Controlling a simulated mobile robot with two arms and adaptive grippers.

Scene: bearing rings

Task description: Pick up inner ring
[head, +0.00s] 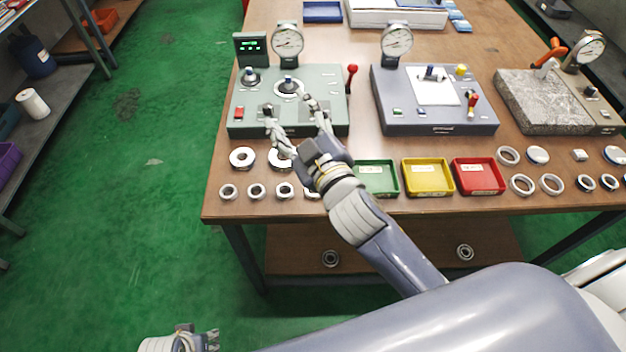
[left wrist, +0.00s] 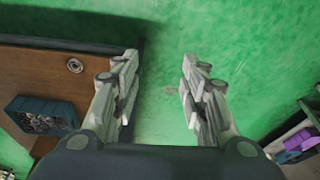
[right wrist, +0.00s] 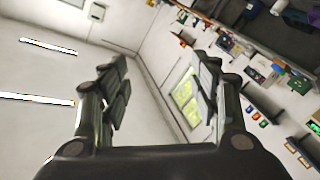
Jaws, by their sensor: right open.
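Several small steel rings (head: 256,191) lie in a row at the table's front left edge, with larger rings (head: 242,157) just behind. Which one is the inner ring, I cannot tell for certain. My right gripper (head: 289,106) is open and empty, its fingers over the green gauge station (head: 245,118); its wrist and forearm cover part of the ring rows. The right wrist view shows its fingers (right wrist: 160,85) apart, facing wall and ceiling. My left gripper (head: 212,340) is low at the picture's bottom, away from the rings. In the left wrist view its fingers (left wrist: 160,85) are apart and empty.
Green (head: 378,192), yellow (head: 427,190) and red (head: 478,189) trays stand along the front middle. A grey gauge station (head: 450,128) and a granite block stand (head: 545,115) are behind. More rings (head: 521,184) lie right. The lower shelf (head: 400,262) holds two bearings. Green floor is free at left.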

